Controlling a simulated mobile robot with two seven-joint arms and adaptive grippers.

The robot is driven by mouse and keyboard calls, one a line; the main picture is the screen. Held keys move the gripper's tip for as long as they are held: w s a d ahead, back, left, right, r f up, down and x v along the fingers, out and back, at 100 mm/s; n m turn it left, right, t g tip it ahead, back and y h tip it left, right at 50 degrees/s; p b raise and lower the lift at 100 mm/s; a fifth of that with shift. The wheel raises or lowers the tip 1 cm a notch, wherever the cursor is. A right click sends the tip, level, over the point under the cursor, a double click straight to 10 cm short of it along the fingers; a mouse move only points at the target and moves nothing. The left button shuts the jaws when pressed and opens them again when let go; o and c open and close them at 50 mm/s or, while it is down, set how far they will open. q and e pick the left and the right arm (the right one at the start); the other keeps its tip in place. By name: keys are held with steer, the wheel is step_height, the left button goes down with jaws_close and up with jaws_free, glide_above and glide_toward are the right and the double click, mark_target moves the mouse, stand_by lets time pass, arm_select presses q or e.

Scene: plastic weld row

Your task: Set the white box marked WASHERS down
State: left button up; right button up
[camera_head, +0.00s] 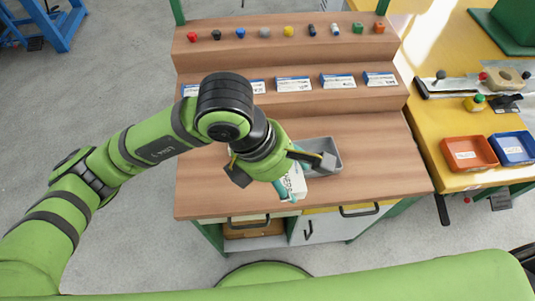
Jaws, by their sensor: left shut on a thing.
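The white box (295,182) with teal parts shows in the head view, low at the middle of the wooden workbench. Most of it is hidden under my left gripper, and its marking is too small to read. I cannot tell whether the box touches the bench top. A grey tray (334,148) lies just behind and right of the gripper, partly covered by it. My right gripper is not in view.
The stepped wooden bench (385,160) has several blue-and-white boxes (293,84) on its middle step and several small coloured parts (289,31) on top. Bare bench lies right of the tray. A yellow table (440,140) at right holds an orange bin (469,153) and a blue bin (512,148).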

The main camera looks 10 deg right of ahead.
arm_select(q)
steer(key=shift+s+d+r, duration=0.15)
steer(key=shift+s+r, duration=0.1)
steer(key=shift+s, duration=0.05)
steer(key=w+a+m+g+p, duration=0.1)
steer(key=w+a+m, duration=0.1)
steer(key=a, duration=0.3)
steer(key=w+a+m+g+y+p, duration=0.1)
steer(key=w+a+m, duration=0.2)
steer(key=a+m, duration=0.2)
steer(key=shift+w+a+f+m+g, duration=0.15)
steer(key=shift+f+m+g, duration=0.15)
steer(key=shift+f+g, duration=0.1)
steer(key=w+a+r+m+y, duration=0.1)
steer(key=a+m, duration=0.2)
steer(key=a, duration=0.1)
steer(key=w+a+r+m+g+y+p, duration=0.1)
steer(key=a+r+m, duration=0.1)
steer(key=a, duration=0.3)
steer(key=w+a+r+m+y+p, duration=0.1)
steer(key=a+r+m, duration=0.1)
steer(key=a+m, duration=0.2)
steer(key=shift+w+a+m+g, duration=0.15)
steer(key=shift+m+g, duration=0.15)
steer(key=shift+g, duration=0.1)
steer(key=shift+a+r+m+y, duration=0.15)
steer(key=shift+a+m+y, duration=0.15)
steer(key=shift+a+m, duration=0.15)
steer(key=shift+w+d, duration=0.1)
